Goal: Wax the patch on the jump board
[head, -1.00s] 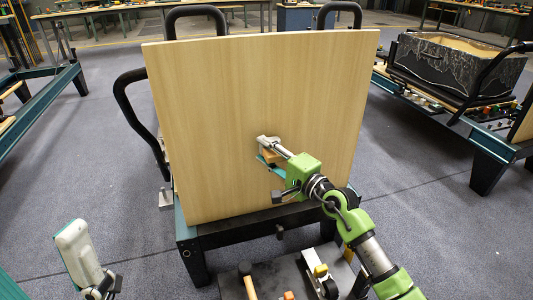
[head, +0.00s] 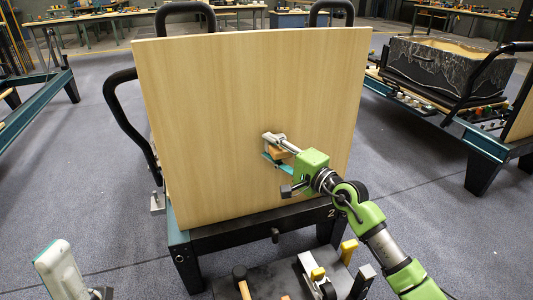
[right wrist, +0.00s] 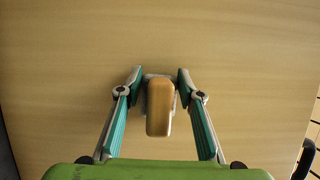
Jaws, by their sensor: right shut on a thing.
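The jump board (head: 240,110) is a big pale wood panel standing upright in the middle of the head view; it also fills the right wrist view (right wrist: 60,100). My right gripper (head: 274,148) is at its lower right part, shut on a tan block with a pale grey base (right wrist: 159,108). In the right wrist view the block sits between the teal-padded fingers, with its base at the board; I cannot tell whether it touches. No distinct patch shows on the wood. Part of my left gripper (head: 62,272) shows at the bottom left, cut off by the frame.
A dark tray (head: 225,290) with several tools stands below the board. A black curved handle (head: 122,115) rises left of the board. Another reformer with a dark box (head: 440,72) stands at the right. Grey floor is open on both sides.

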